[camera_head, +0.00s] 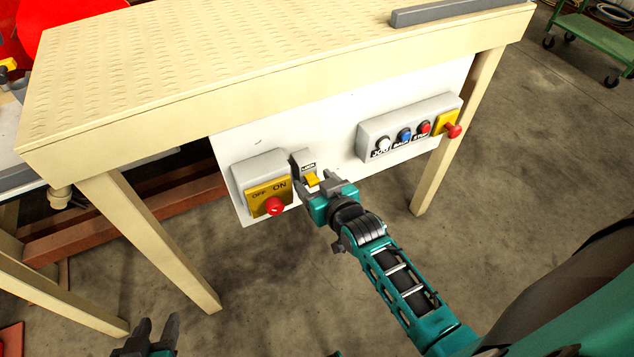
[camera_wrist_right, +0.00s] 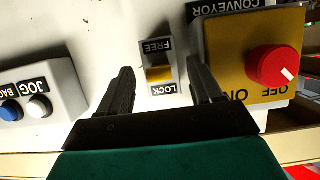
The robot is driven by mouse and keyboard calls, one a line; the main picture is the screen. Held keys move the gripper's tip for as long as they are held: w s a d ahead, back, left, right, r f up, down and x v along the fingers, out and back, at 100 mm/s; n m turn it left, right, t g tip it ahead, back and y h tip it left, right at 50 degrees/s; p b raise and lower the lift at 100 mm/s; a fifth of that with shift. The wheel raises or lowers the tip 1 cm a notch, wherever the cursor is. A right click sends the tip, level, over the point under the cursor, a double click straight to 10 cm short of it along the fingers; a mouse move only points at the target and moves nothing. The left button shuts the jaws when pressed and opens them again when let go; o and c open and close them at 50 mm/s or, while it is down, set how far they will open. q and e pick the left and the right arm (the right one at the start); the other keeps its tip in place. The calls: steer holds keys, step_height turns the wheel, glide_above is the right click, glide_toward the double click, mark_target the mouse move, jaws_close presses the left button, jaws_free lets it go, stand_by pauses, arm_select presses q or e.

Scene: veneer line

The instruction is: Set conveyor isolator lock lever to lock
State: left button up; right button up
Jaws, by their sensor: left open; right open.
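The isolator lock lever is a small yellow lever (camera_head: 312,179) on a grey plate on the white panel, just right of the OFF/ON box. In the right wrist view the lever (camera_wrist_right: 160,74) sits between a FREE label at the top and a LOCK label at the bottom; which setting it is in is hard to tell. My right gripper (camera_wrist_right: 162,82) is open, with one finger on each side of the lever and visible gaps to it. It also reaches the panel in the head view. My left gripper (camera_head: 147,337) is open, low at the bottom edge, away from the panel.
The OFF/ON box (camera_head: 241,169) with a red knob (camera_head: 274,206) is close left of my right gripper. A button box (camera_head: 371,128) with a red-topped yellow unit (camera_head: 452,130) is farther right. The wooden table (camera_head: 180,62) overhangs the panel; its legs flank it.

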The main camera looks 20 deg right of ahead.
steer(key=p+v, duration=0.2)
steer(key=v, duration=1.1)
steer(key=shift+c, duration=0.4)
